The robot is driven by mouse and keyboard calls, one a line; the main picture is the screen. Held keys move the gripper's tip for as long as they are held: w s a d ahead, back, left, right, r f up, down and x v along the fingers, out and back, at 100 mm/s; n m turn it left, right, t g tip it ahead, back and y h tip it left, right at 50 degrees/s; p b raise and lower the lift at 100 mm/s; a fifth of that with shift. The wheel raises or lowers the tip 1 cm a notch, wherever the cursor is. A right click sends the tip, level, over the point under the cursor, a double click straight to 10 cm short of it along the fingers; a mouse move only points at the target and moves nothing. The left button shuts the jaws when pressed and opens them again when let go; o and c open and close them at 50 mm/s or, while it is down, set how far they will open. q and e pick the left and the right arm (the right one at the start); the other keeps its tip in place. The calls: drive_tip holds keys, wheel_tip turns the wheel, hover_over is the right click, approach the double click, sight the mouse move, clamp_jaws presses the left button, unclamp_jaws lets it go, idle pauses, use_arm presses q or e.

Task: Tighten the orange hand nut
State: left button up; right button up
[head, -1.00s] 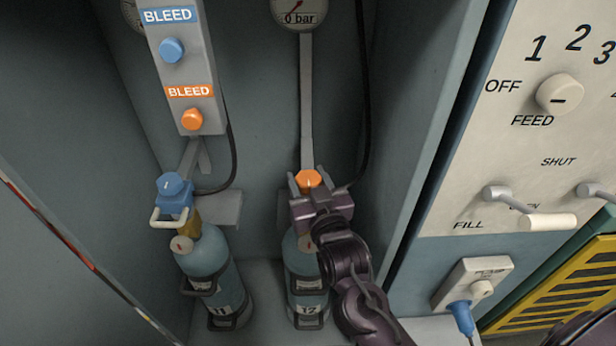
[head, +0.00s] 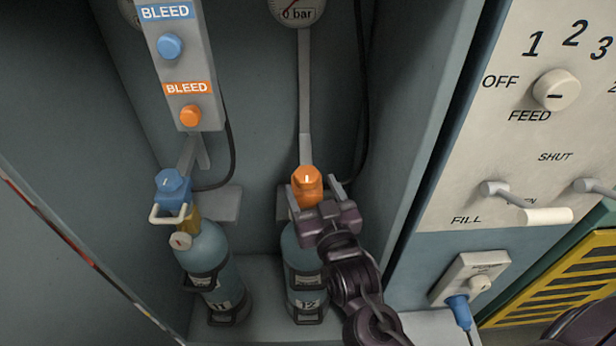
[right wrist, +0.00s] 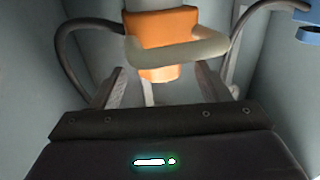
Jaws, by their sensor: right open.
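The orange hand nut (head: 307,181) sits on top of the right-hand cylinder, number 12 (head: 303,268), with a short white mark on its top. My right gripper (head: 314,193) is open just in front of and below the nut, with one finger toward each side of it. In the right wrist view the orange fitting (right wrist: 162,28) is ahead of the open fingers (right wrist: 162,86), with a pale bar (right wrist: 178,50) crossing in front of it. Nothing is held. My left gripper is not in view.
A blue nut (head: 171,183) with a pale handle tops cylinder 11 (head: 207,255) at left. A bleed panel (head: 200,65) with blue and orange knobs hangs above. A gauge (head: 297,12) reads about 0 bar. The cabinet's right wall (head: 415,120) and a control panel (head: 470,150) stand to the right.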

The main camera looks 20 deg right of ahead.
sight(311, 187)
drive_tip(key=s, duration=0.3)
drive_tip(key=shift+s, duration=0.25)
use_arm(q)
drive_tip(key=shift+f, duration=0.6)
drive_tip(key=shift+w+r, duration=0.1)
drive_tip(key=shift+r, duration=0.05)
